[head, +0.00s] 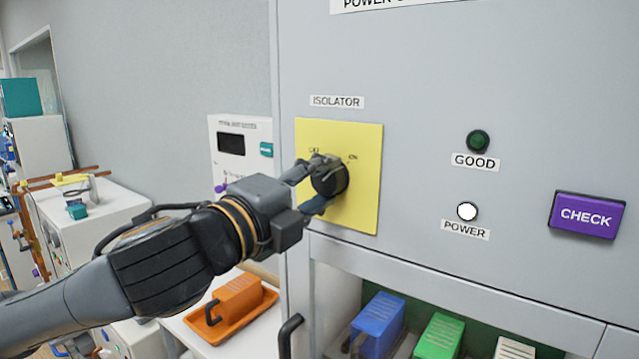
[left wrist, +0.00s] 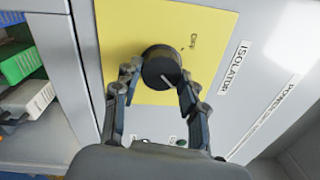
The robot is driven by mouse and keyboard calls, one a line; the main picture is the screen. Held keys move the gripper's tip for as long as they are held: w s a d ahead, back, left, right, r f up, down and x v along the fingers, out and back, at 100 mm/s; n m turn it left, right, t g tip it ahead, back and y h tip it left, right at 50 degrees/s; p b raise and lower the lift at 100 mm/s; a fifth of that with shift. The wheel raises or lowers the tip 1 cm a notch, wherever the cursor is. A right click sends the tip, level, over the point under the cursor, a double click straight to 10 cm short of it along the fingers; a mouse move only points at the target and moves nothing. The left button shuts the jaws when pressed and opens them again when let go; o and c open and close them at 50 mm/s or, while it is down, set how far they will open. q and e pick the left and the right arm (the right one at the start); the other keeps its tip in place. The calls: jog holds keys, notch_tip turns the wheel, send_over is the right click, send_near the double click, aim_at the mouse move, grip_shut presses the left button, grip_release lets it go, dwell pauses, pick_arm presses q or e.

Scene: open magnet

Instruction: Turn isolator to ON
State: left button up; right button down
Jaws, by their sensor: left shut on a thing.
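The isolator knob (head: 330,178) is a round black knob on a yellow plate (head: 364,205) below the ISOLATOR label (head: 337,102). An OFF mark is up and left of the knob and an ON mark up and right. My left gripper (head: 318,186) is shut on the knob, one finger on each side. In the left wrist view the knob (left wrist: 160,68) sits between the fingertips. Its pale line points to the lower right there, away from the visible OFF mark (left wrist: 193,42). The ON mark is not readable in that view. My right gripper is not in view.
On the same cabinet, a dark green GOOD lamp (head: 478,141), a white POWER lamp (head: 467,211) and a purple CHECK button (head: 586,215) are to the right. Blue (head: 378,325) and green (head: 440,338) blocks stand in the bay below. An orange block (head: 236,300) lies lower left.

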pick_arm(q)
jog(key=shift+f, duration=0.1)
jog(key=o, duration=1.2)
jog(key=shift+c, duration=0.2)
jog(key=v, duration=0.7)
jog(key=shift+s, duration=0.25)
jog(key=shift+w+a, duration=0.1)
